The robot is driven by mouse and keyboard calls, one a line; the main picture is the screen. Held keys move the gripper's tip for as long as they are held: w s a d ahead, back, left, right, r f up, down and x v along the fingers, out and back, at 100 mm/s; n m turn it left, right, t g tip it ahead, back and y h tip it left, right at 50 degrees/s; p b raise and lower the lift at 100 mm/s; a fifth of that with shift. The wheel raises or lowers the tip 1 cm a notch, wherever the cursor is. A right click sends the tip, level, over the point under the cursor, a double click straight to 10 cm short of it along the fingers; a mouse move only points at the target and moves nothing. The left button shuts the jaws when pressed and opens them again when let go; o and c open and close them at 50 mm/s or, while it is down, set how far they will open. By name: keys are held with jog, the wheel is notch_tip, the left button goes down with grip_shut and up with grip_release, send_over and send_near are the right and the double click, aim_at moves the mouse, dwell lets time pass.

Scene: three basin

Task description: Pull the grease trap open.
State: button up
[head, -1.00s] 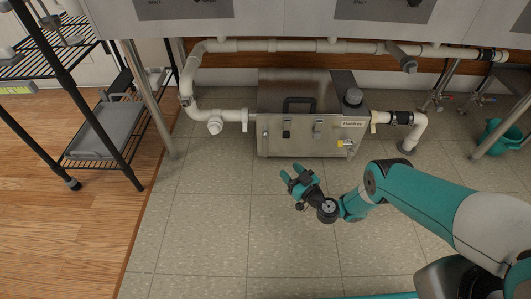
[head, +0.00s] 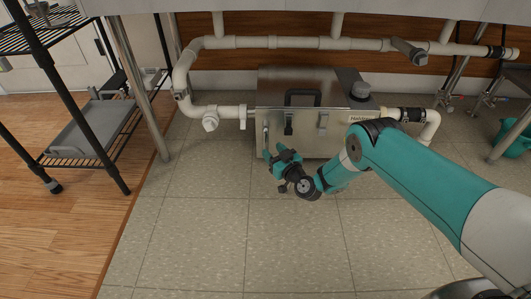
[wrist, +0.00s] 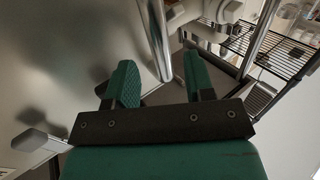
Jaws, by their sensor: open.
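The grease trap (head: 335,128) is a steel box on the floor under the sink, with a black lid handle (head: 302,97) and front latches (head: 322,120). A slim upright bar (head: 266,139) shows at the left of its front. My gripper (head: 275,160) is open and empty, low in front of the trap's left part. In the wrist view, the trap's steel face (wrist: 60,60) fills the left, with a latch (wrist: 38,140) below.
White pipes (head: 215,113) join the trap on both sides and run behind it. A wire shelf (head: 90,150) with a grey tray stands left, beside a sink leg (head: 140,90). A teal bucket (head: 515,135) is at the right. The tiled floor in front is clear.

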aim_at(267, 146)
jog(key=b+x, duration=0.2)
jog(key=x, duration=0.1)
jog(key=shift+w+a+f, duration=0.2)
jog(key=shift+w+a, duration=0.05)
jog(key=shift+w, duration=0.1)
jog(key=shift+w+a+r+b, duration=0.2)
jog(key=shift+w+a+b, duration=0.1)
jog(key=shift+w+b, duration=0.25)
grip_shut()
